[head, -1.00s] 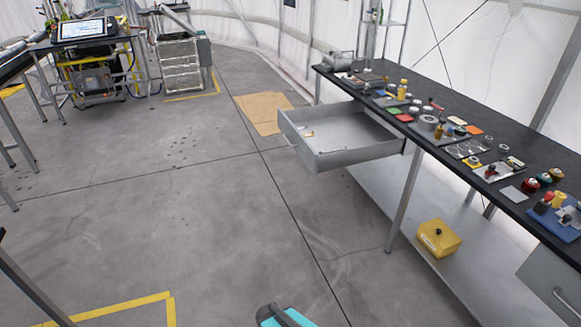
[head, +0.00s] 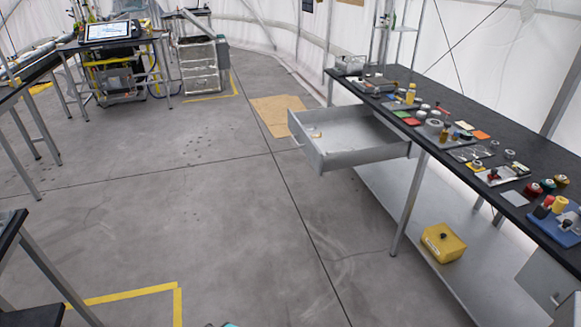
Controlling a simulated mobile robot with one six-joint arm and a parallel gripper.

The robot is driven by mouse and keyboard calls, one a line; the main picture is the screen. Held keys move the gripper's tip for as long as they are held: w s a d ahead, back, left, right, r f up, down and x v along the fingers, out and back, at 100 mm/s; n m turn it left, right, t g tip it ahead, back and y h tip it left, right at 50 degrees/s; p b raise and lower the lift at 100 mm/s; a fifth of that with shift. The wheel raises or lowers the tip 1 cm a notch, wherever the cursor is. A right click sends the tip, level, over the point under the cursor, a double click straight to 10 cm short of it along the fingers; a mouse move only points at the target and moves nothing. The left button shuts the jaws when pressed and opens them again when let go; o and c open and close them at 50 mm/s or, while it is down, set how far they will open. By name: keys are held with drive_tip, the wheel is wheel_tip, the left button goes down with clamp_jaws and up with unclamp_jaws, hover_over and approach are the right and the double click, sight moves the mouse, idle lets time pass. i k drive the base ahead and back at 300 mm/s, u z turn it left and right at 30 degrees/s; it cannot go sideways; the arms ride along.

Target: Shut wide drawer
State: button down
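The wide drawer (head: 345,157) is a grey metal drawer under the far part of the long black workbench (head: 513,178) on the right. It stands pulled well out over the floor, with a small light object lying inside. Its handle (head: 297,143) is on the front panel, facing left. My gripper is not in view; only a small teal piece of mine shows at the bottom edge.
A yellow box (head: 442,243) sits on the bench's lower shelf. Small parts and trays cover the bench top. A second drawer front (head: 548,283) is at lower right. A dark table edge (head: 10,238) is at left. The floor (head: 215,215) in the middle is clear.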

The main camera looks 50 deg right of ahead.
sight(373, 139)
drive_tip(key=z, duration=0.1)
drive_tip(key=k, duration=0.2)
drive_tip(key=u, duration=1.6)
drive_tip(key=k, duration=1.35)
drive_tip(key=z, duration=1.25)
drive_tip(key=i, duration=0.85)
drive_tip(key=z, duration=0.2)
